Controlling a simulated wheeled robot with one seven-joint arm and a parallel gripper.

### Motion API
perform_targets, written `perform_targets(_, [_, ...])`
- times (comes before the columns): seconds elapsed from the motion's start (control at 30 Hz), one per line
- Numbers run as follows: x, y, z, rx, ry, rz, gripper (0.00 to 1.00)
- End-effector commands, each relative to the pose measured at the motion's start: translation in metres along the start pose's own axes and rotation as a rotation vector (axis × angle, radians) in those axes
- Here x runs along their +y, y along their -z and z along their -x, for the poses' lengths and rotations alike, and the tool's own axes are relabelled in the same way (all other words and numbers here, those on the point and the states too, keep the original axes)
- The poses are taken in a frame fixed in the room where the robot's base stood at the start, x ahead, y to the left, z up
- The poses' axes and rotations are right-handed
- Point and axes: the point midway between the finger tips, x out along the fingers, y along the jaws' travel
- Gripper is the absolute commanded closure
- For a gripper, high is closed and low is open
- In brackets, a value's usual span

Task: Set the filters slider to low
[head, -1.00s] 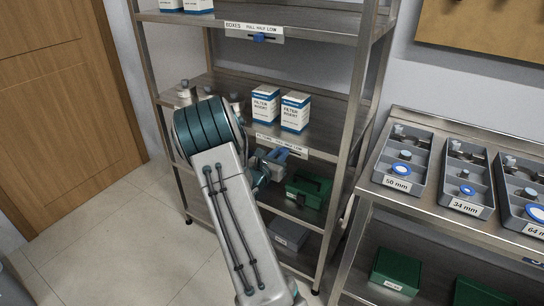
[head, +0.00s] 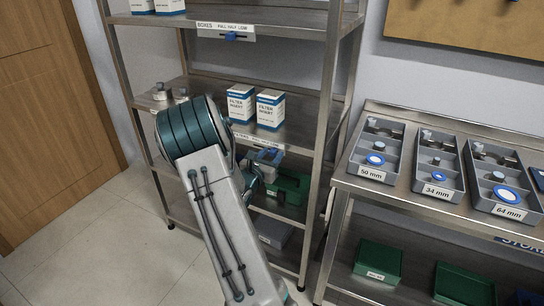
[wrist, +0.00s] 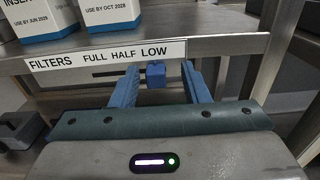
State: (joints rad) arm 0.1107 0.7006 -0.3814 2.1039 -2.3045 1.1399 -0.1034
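The filters slider is on the front edge of the middle shelf, under a white label (wrist: 105,55) reading FILTERS, FULL, HALF, LOW. Its blue knob (wrist: 155,74) sits at the right part of the dark slot (wrist: 110,73), below the word LOW. My gripper (wrist: 161,80) is open, with one blue finger left of the knob and one right of it. Gaps show on both sides, so the fingers do not appear to touch the knob. In the head view my gripper (head: 266,157) is just below that shelf edge, and the knob cannot be made out there.
White and blue filter boxes (head: 255,107) stand on the shelf above the slider. A boxes slider (head: 231,36) is on the upper shelf edge. A green case (head: 290,187) sits on the shelf below. A bench with grey trays (head: 375,150) stands to the right.

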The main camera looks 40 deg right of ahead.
Motion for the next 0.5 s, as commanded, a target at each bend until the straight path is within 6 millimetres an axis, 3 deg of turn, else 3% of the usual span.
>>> perform_targets(0.17, [0.001,0.000,0.020,0.002,-0.003,0.000,0.58])
perform_targets(0.5, [-0.001,0.000,0.095,0.001,0.001,0.000,0.58])
